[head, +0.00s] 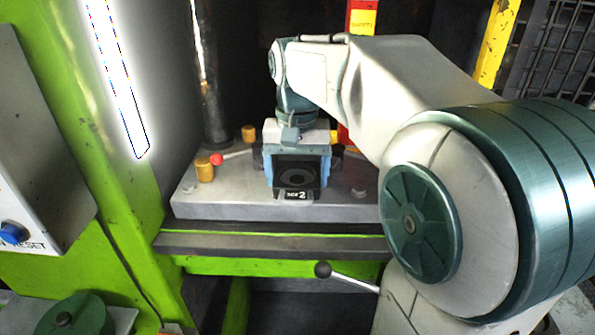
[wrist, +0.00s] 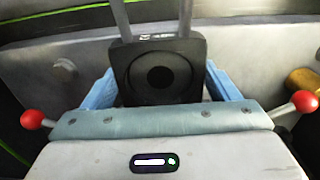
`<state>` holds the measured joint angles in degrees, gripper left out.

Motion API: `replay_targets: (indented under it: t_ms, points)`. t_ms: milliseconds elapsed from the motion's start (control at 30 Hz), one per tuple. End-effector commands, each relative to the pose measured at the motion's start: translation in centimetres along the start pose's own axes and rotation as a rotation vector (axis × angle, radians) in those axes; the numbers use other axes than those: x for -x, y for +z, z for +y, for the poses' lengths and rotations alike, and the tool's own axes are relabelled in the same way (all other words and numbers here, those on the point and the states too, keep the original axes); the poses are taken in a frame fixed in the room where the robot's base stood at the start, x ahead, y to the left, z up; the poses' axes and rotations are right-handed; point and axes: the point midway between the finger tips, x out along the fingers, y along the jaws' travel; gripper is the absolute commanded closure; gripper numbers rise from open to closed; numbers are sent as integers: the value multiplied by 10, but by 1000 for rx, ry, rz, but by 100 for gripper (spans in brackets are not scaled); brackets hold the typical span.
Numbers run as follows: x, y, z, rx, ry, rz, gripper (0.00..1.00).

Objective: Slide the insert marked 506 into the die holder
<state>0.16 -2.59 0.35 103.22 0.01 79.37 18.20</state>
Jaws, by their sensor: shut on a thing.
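A dark square insert with a round recess (head: 297,178) is held between the light blue fingers of my gripper (head: 297,165), above the grey press bed. In the wrist view the insert (wrist: 158,72) lies between both fingers (wrist: 158,92); its small white marking at the far edge is too small to read. A black label (head: 298,195), apparently showing a 2, sits just below the insert's face; I cannot tell which part carries it. Dark pieces show beside my gripper, but I cannot tell whether they belong to the die holder. My gripper hides what lies behind the insert.
A red knob (head: 216,159) on a rod is left of my gripper; the wrist view shows red knobs on both sides. Brass posts (head: 204,170) stand on the bed's left. A black-knobbed lever (head: 323,269) projects below. The green press frame (head: 95,130) stands left.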

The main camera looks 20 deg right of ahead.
Motion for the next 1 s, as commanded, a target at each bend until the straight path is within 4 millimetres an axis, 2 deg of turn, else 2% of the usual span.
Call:
replay_targets:
  t_ms: [867,900,933,1000]
  points:
    - [-6,0,0,0,-1,4,89]
    - [-6,0,0,0,-1,4,10]
    - [-6,0,0,0,-1,4,2]
    - [-6,0,0,0,-1,3,0]
